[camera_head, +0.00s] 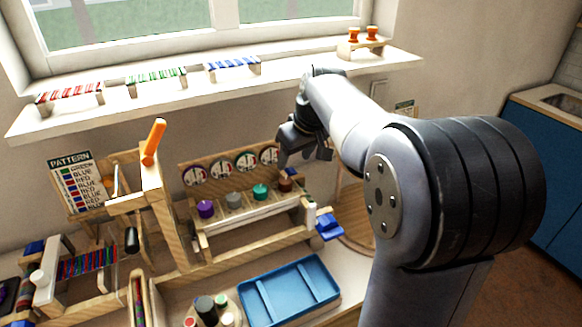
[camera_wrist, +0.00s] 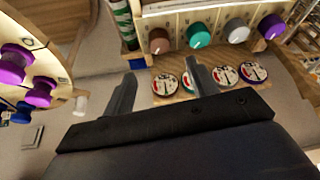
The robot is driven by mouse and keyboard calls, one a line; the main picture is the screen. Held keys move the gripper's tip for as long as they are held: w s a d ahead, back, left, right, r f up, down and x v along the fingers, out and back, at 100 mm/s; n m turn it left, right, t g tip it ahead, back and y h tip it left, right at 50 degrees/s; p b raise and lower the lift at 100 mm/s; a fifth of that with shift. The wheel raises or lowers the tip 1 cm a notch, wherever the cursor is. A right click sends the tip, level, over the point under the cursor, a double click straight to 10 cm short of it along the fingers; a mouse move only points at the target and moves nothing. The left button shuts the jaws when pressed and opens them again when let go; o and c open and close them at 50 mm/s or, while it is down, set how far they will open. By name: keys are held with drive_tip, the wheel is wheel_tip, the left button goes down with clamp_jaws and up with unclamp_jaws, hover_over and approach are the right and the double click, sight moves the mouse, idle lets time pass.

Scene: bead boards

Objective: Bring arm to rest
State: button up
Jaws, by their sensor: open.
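My gripper (camera_head: 304,158) hangs at the end of my bent arm, in front of the wall below the window sill. In the wrist view my gripper (camera_wrist: 160,72) shows two dark fingers standing apart with nothing between them. Below it in the head view is a wooden board with round dials (camera_head: 245,163) and a row of coloured knobs, purple (camera_head: 205,208), grey, teal (camera_head: 261,191) and brown. The wrist view shows the brown knob (camera_wrist: 158,41) and teal knob (camera_wrist: 199,36) beyond the fingertips. No contact with the board is clear.
A blue tray (camera_head: 290,290) lies on the bench in front of the board. A wooden frame with an orange handle (camera_head: 154,141) rises at left. The sill (camera_head: 215,95) holds beaded racks. Purple spools (camera_wrist: 38,92) stand at left in the wrist view.

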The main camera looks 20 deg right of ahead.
sight(285, 181)
drive_tip(key=shift+s+r, duration=0.2)
drive_tip(key=shift+r, duration=0.25)
drive_tip(key=x, duration=1.1)
drive_tip(key=shift+p, duration=0.3)
drive_tip(key=shift+r, duration=0.1)
